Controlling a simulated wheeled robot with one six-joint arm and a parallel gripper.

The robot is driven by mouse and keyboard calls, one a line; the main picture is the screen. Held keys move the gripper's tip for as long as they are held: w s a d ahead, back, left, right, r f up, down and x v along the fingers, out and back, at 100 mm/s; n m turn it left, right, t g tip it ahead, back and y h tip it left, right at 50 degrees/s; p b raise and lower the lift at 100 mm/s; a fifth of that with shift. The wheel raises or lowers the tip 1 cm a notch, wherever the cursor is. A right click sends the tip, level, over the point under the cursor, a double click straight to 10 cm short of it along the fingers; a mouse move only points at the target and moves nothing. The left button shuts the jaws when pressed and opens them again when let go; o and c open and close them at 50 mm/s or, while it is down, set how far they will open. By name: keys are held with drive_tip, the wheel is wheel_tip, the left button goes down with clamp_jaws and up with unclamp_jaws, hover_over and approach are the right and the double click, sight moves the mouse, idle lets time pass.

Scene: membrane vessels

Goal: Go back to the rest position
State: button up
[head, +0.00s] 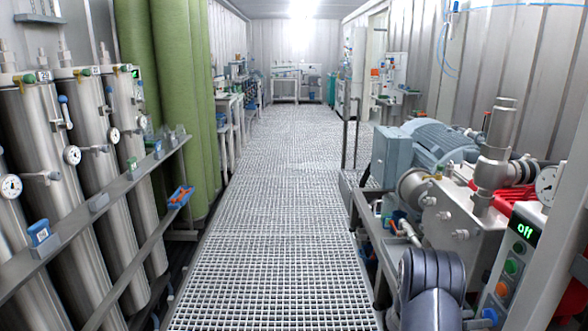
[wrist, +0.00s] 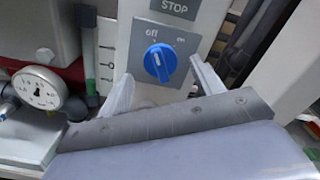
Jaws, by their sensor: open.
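My gripper (wrist: 161,70) is open in the wrist view, with one pale finger on either side of a blue rotary knob (wrist: 160,63). The knob sits on a grey plate with "off" at its upper left and a second, hard-to-read mark at its upper right. Its white line leans a little toward "off". Whether the fingers touch the knob cannot be told. In the head view, a dark rounded link of my arm (head: 432,280) stands at the lower right, beside the control panel (head: 540,270). My fingers are hidden there.
A pump with a blue-grey motor (head: 440,140) stands on the right, with a pressure gauge (wrist: 38,90) left of the knob in the wrist view. Steel cylinders (head: 45,150) with gauges line the left behind a rail. The grated aisle (head: 280,220) between is clear.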

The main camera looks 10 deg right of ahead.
drive_tip(key=shift+s+d, duration=0.15)
drive_tip(key=shift+d, duration=1.05)
drive_tip(key=shift+b, duration=0.3)
drive_tip(key=shift+r+p, duration=0.1)
drive_tip(key=shift+p, duration=0.25)
